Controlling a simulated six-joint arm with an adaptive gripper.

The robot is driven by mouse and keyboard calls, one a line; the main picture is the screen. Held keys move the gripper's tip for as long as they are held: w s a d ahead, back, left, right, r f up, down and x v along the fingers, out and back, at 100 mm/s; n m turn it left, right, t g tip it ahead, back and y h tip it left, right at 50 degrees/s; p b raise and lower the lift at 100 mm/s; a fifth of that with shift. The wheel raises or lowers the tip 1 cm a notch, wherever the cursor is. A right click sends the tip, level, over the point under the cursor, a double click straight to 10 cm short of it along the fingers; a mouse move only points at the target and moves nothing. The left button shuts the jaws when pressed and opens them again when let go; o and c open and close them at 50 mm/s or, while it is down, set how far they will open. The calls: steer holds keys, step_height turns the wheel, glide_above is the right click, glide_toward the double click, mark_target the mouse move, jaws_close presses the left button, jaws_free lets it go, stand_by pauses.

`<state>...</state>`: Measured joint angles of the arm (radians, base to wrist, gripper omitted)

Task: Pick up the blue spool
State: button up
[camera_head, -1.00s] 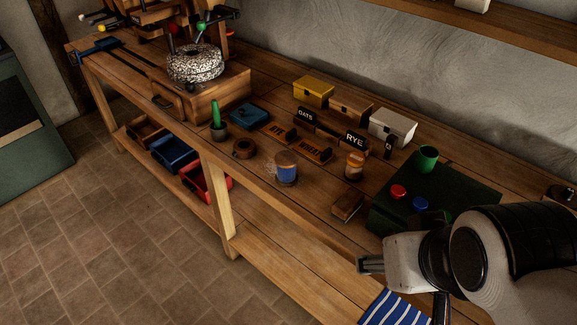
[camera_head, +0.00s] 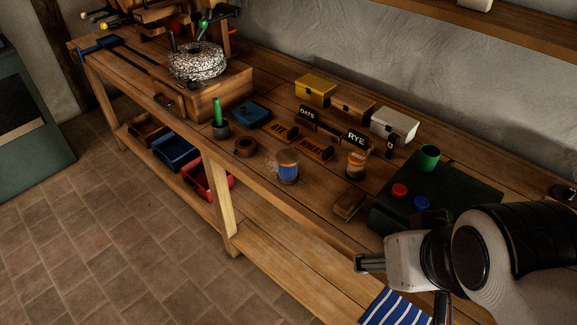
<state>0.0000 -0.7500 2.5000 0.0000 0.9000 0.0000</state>
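The blue spool (camera_head: 288,174) stands upright on the workbench near its front edge. It has a blue middle and a brownish top, with pale strands or fuzz at its left side. My gripper (camera_head: 362,263) is at the lower right, in front of the bench's front edge, pointing left. It is well to the right of the spool and nearer the camera, clear of it. Its fingers are small and seen edge-on, so I cannot tell how far apart they are. I see nothing held in it.
A brown-and-white spool (camera_head: 356,163) and a wooden block (camera_head: 349,204) stand right of the blue spool.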

steer(key=shift+w, duration=0.1)
steer(key=m+t, duration=0.2)
steer(key=t, duration=0.5)
glide_above(287, 166)
steer(key=s+d, duration=0.1)
steer(key=s, duration=0.4)
step_height(287, 166, down, 8)
steer(key=f, duration=0.1)
steer(key=w+f+t, duration=0.1)
steer(key=f, duration=0.1)
steer(key=a+f+t+h, duration=0.1)
steer(key=f, duration=0.2)
steer(key=w+f+t+h, duration=0.1)
steer(key=f, duration=0.2)
steer(key=shift+w+a+m, duration=0.15)
steer(key=shift+w+m, duration=0.15)
steer(key=shift+w, duration=0.05)
steer(key=shift+s+a+f+t, duration=0.1)
steer(key=shift+s+f+t, duration=0.1)
steer(key=shift+f, duration=0.2)
steer(key=shift+s+f+t, duration=0.1)
steer(key=shift+f+t, duration=0.1)
steer(key=shift+f, duration=0.15)
steer(key=shift+s+a+f+n+t+h, duration=0.25)
steer(key=shift+s+f+n+t+h, duration=0.15)
steer(key=shift+s+f+t, duration=0.45)
steer(key=shift+w+f, duration=0.1)
steer(key=shift+w, duration=0.05)
